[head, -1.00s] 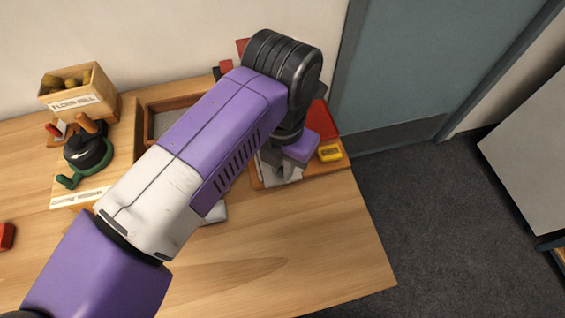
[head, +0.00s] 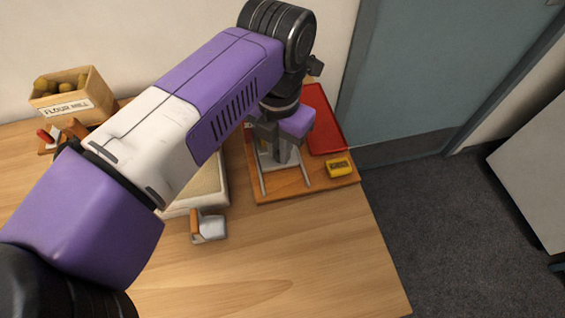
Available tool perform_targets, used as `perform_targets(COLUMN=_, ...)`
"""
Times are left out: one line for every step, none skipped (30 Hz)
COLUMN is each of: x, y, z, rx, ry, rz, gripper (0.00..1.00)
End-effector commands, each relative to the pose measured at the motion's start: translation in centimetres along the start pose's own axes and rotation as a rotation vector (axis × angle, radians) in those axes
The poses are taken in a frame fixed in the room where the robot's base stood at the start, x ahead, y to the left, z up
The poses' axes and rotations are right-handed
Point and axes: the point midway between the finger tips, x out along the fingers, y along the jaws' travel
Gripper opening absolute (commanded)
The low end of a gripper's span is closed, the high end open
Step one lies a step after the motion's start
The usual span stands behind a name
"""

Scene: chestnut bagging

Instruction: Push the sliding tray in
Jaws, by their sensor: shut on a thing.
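A wooden board (head: 330,181) at the right end of the table carries two pale metal rails (head: 303,172). A grey piece (head: 282,178) lies between the rails and looks like the sliding tray. My gripper (head: 281,158) points down over it and is shut, seemingly on a small upright part of this piece. The jaws hide the exact contact. My arm covers the back left of the board, so how far in the tray sits cannot be told.
A red tray (head: 325,118) and a yellow block (head: 340,168) lie right of my gripper. A pale-bedded box (head: 211,187) and a wood-and-metal scraper (head: 208,228) are to the left. A labelled crate (head: 70,103) stands at far left.

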Motion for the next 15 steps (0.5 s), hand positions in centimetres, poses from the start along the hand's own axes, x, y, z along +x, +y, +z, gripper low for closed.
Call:
perform_targets(x=0.11, y=0.02, z=0.04, rx=0.0, ry=0.0, rz=-0.001, gripper=0.0)
perform_targets(x=0.08, y=0.02, z=0.05, rx=0.0, ry=0.0, rz=-0.002, gripper=0.0)
perform_targets(x=0.05, y=0.02, z=0.05, rx=0.0, ry=0.0, rz=-0.002, gripper=0.0)
perform_targets(x=0.04, y=0.01, z=0.04, rx=0.0, ry=0.0, rz=-0.002, gripper=0.0)
perform_targets(x=0.04, y=0.01, z=0.04, rx=0.0, ry=0.0, rz=-0.002, gripper=0.0)
perform_targets(x=0.04, y=0.0, z=0.04, rx=0.0, ry=0.0, rz=-0.002, gripper=0.0)
perform_targets(x=0.04, y=0.0, z=0.03, rx=0.0, ry=0.0, rz=-0.002, gripper=0.0)
perform_targets(x=0.04, y=0.0, z=0.03, rx=0.0, ry=0.0, rz=-0.002, gripper=0.0)
perform_targets(x=0.04, y=0.0, z=0.03, rx=0.0, ry=0.0, rz=-0.002, gripper=0.18)
perform_targets(x=0.04, y=-0.01, z=0.03, rx=0.0, ry=0.0, rz=-0.002, gripper=0.24)
perform_targets(x=0.04, y=-0.01, z=0.03, rx=0.0, ry=0.0, rz=-0.002, gripper=0.3)
perform_targets(x=0.03, y=-0.01, z=0.03, rx=0.0, ry=0.0, rz=-0.002, gripper=0.36)
perform_targets(x=0.03, y=0.0, z=0.02, rx=0.0, ry=0.0, rz=-0.002, gripper=0.36)
perform_targets(x=0.03, y=0.0, z=0.02, rx=0.0, ry=0.0, rz=-0.002, gripper=0.36)
perform_targets(x=0.03, y=0.0, z=0.02, rx=0.0, ry=0.0, rz=-0.002, gripper=0.36)
